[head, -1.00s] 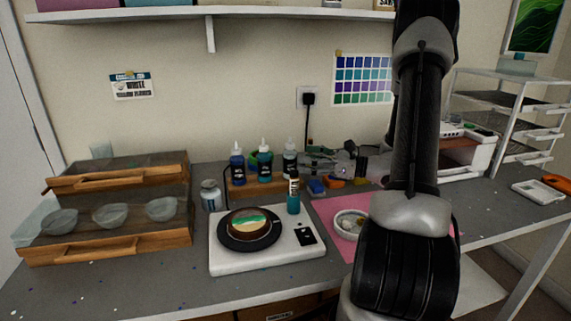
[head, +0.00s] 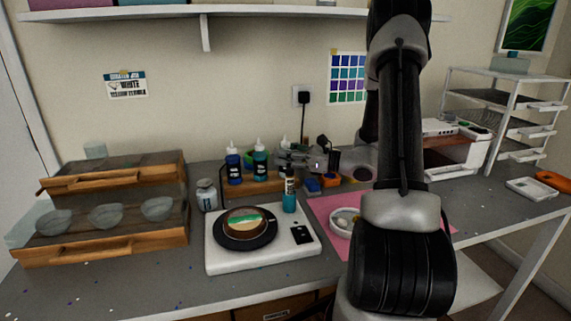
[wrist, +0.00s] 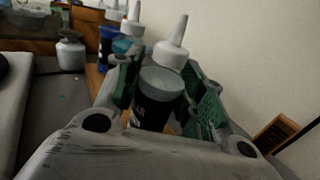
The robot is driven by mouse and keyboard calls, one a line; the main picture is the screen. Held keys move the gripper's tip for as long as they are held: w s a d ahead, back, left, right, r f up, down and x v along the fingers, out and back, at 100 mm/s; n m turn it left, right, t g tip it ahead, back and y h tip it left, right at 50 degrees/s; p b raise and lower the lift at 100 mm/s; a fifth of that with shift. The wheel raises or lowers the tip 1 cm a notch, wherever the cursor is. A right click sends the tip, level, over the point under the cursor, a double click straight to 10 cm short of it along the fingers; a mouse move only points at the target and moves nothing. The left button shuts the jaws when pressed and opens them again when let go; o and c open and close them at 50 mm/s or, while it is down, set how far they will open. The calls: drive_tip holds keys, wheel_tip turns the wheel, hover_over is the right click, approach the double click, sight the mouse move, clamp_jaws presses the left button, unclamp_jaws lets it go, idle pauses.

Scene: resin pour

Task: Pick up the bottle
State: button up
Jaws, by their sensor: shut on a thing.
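The bottle (head: 289,193) is small, with teal contents, a dark label and a flat pale top. In the head view it is upright at the back right edge of the white scale; whether its base touches anything is unclear. My gripper (head: 293,163) reaches in from the right, around the bottle's upper part. In the wrist view my gripper (wrist: 163,100) has its green pads on both sides of the bottle's round grey-green top (wrist: 162,83) and dark body. It is shut on this bottle. The pads hide part of the body.
Nozzle bottles (head: 260,160) stand in a wooden rack just behind; one nozzle (wrist: 172,45) is close to my fingers. The white scale (head: 225,262) holds a dark round plate. A grey-lidded jar (head: 207,195) stands left, and a pink mat (head: 322,205) lies right.

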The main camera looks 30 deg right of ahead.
wheel_tip(320, 180, up, 10)
drive_tip(key=shift+r, duration=0.1)
idle(0.7)
